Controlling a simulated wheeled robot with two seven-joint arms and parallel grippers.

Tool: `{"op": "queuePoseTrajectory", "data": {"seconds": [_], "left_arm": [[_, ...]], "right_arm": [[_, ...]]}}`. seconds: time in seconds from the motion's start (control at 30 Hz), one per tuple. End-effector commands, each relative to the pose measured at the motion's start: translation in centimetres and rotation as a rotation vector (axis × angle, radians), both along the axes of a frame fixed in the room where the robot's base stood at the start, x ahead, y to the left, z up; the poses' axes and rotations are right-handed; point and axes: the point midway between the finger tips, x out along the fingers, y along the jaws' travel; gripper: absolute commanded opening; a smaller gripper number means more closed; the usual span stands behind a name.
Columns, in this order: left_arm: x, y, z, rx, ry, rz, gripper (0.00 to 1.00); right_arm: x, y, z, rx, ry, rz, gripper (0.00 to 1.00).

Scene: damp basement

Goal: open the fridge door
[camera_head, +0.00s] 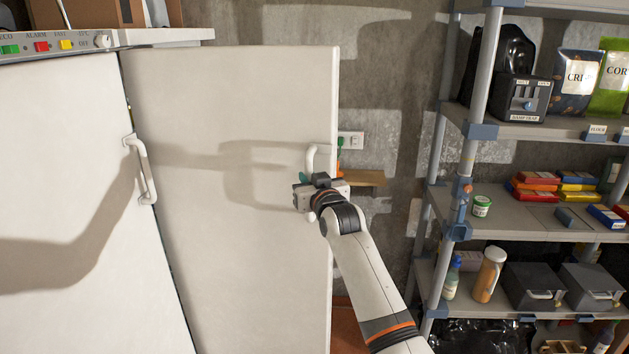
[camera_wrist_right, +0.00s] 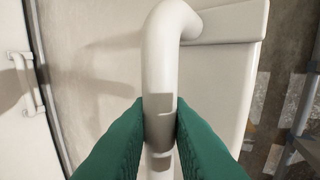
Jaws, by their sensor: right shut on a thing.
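Two white door panels stand side by side at the left of the head view, with a dark gap between them. The right panel (camera_head: 235,130) has a white bar handle (camera_head: 311,158) near its right edge. The left panel (camera_head: 60,150) has its own handle (camera_head: 140,170). My right gripper (camera_head: 310,182) is at the right panel's handle. In the right wrist view its green fingers (camera_wrist_right: 160,135) are closed around the handle's vertical bar (camera_wrist_right: 160,70). My left gripper is not in view.
A control panel (camera_head: 100,41) runs above the doors; the right door's edge reaches past its end. A socket (camera_head: 350,139) and wooden ledge (camera_head: 367,178) are on the wall behind. A loaded metal shelf rack (camera_head: 485,75) stands to the right of my arm.

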Motion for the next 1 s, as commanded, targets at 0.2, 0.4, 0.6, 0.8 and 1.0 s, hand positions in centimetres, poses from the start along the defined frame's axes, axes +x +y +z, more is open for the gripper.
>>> {"op": "queuePoseTrajectory", "data": {"seconds": [0.2, 0.4, 0.6, 0.8, 1.0], "left_arm": [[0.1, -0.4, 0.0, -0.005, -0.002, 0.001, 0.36], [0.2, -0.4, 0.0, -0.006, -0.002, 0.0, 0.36], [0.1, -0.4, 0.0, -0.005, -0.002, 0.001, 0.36], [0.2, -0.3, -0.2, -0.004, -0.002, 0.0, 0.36], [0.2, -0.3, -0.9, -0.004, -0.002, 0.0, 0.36]], "right_arm": [[-0.1, 0.3, 0.4, 0.004, -0.009, 0.004, 0.0], [-0.1, 0.2, 0.3, 0.004, -0.007, 0.003, 0.37], [0.0, 0.1, 0.2, 0.003, -0.004, 0.002, 0.37], [-0.5, -0.2, 0.0, 0.002, -0.002, 0.001, 0.37], [-2.5, -0.9, -0.1, 0.003, -0.004, 0.001, 0.37]]}}
